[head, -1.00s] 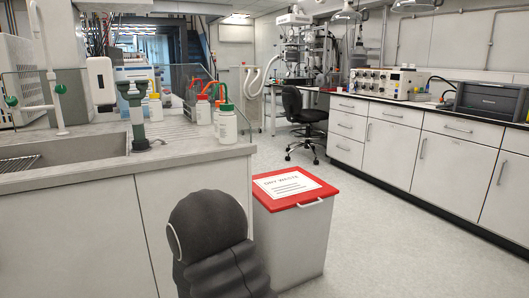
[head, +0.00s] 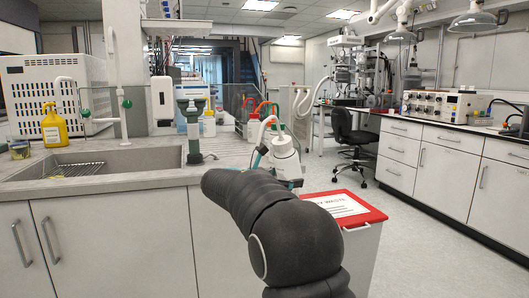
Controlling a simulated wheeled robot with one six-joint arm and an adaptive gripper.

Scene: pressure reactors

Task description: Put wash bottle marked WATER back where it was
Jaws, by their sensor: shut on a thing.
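A white wash bottle (head: 284,148) with a pale curved spout is at the end of my arm, past the black links, in the head view. My gripper (head: 276,168) shows only in small teal and dark parts around it. Any marking on the held bottle cannot be read. Other wash bottles, one with a red top (head: 253,126) and another with a green top behind, stand on the counter (head: 228,150) just left of it.
A sink (head: 100,160) with a tap and a yellow wash bottle (head: 54,124) are at the left. Yellow-capped bottles (head: 209,126) stand mid-counter beside a green-grey fixture (head: 192,125). The red-lidded waste bin (head: 365,215) stands at the counter's end.

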